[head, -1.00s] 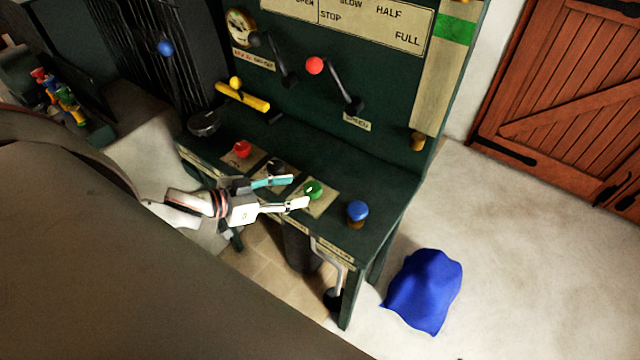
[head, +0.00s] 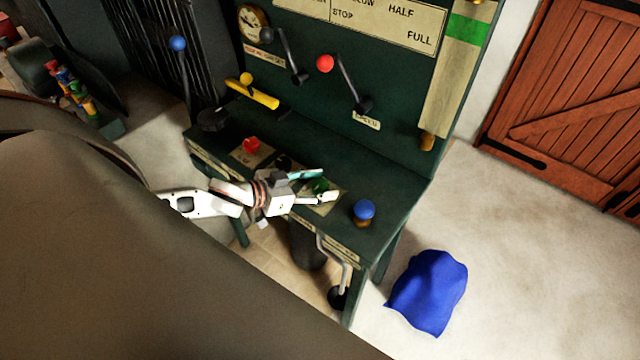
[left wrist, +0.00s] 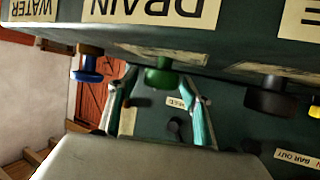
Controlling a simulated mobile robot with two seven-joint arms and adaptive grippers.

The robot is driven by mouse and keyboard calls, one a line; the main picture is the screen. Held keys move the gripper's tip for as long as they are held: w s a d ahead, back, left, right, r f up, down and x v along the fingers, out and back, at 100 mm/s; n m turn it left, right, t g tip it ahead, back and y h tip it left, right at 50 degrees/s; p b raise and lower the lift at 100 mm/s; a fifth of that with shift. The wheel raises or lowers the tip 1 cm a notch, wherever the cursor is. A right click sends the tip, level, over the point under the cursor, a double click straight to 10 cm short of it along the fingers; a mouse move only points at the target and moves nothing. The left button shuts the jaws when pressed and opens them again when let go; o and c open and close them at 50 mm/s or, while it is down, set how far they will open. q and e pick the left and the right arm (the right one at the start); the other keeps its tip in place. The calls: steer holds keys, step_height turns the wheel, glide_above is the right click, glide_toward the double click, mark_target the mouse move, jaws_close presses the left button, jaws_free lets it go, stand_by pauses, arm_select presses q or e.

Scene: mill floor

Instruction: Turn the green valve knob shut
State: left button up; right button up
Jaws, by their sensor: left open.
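The green valve knob (head: 319,185) sits on the front ledge of the dark green control bench, partly hidden by my gripper in the head view. My left gripper (head: 328,186) is open, with one finger on either side of the knob. In the left wrist view the green knob (left wrist: 162,76) shows between the tips of the two spread fingers (left wrist: 157,84), with a gap visible on each side. That view is upside down, and a DRAIN label (left wrist: 150,10) is on the bench edge by the knob. My right gripper is not in view.
On the same ledge stand a blue knob (head: 364,210) to the right, and a black knob (head: 284,162) and red knob (head: 251,144) to the left. Levers rise from the back panel. A blue cloth (head: 430,291) lies on the floor at right.

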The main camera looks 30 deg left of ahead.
arm_select(q)
steer(key=c, duration=1.1)
steer(key=shift+c, duration=0.2)
